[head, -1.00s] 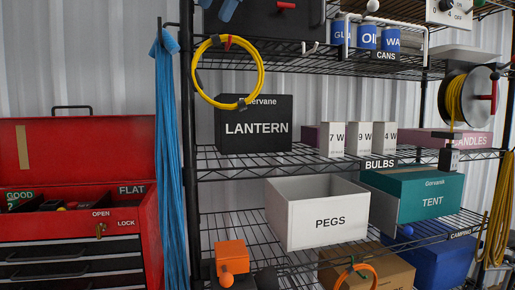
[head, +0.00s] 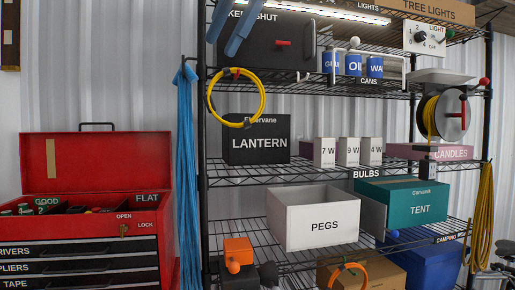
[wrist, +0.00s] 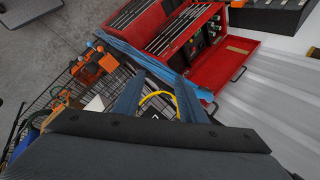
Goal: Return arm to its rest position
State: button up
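My gripper (head: 231,40) hangs into the top left of the head view, its two blue fingers pointing down in front of the black KEEP SHUT box (head: 262,40). The fingers are apart with nothing between them. In the wrist view my gripper (wrist: 157,92) also shows open and empty, with its fingers spread. Behind them is the yellow cable loop (wrist: 157,96), which looks farther off. The rest of my arm is outside the head view.
A wire shelf rack holds the yellow cable loop (head: 236,124), LANTERN box (head: 256,155), PEGS bin (head: 325,240) and TENT box (head: 420,195). Blue cord (head: 187,190) hangs on its left side. An open red toolbox (head: 85,165) stands at the left.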

jog(key=w+d+f+h+b, duration=0.1)
jog(key=w+d+f, duration=0.25)
jog(key=f, duration=0.55)
jog(key=w+d+f+h, duration=0.15)
jog(key=w+f, duration=0.25)
jog(key=f, duration=0.5)
jog(key=w+d+f+b, duration=0.1)
jog(key=w+d+f, duration=0.25)
jog(key=f, duration=0.55)
jog(key=s+d+f+n+h, duration=0.1)
jog(key=d+f, duration=0.2)
jog(key=f, duration=0.4)
jog(key=s+d+f+n+b, duration=0.1)
jog(key=d+f, duration=0.2)
jog(key=f, duration=0.4)
jog(key=s+d+f+h, duration=0.1)
jog(key=d+f, duration=0.2)
jog(key=f, duration=0.4)
jog(key=s+d+f+n+g+b, duration=0.1)
jog(key=s+d+f, duration=0.3)
jog(key=s+f, duration=0.4)
jog(key=s+d+f+n+g+h+b, duration=0.1)
jog(key=s+d+f+n, duration=0.2)
jog(key=s+f, duration=0.6)
notch_tip(320, 180, down, 5)
jog(key=shift+d+r, duration=0.1)
jog(key=shift+d, duration=0.6)
jog(key=shift+h, duration=0.25)
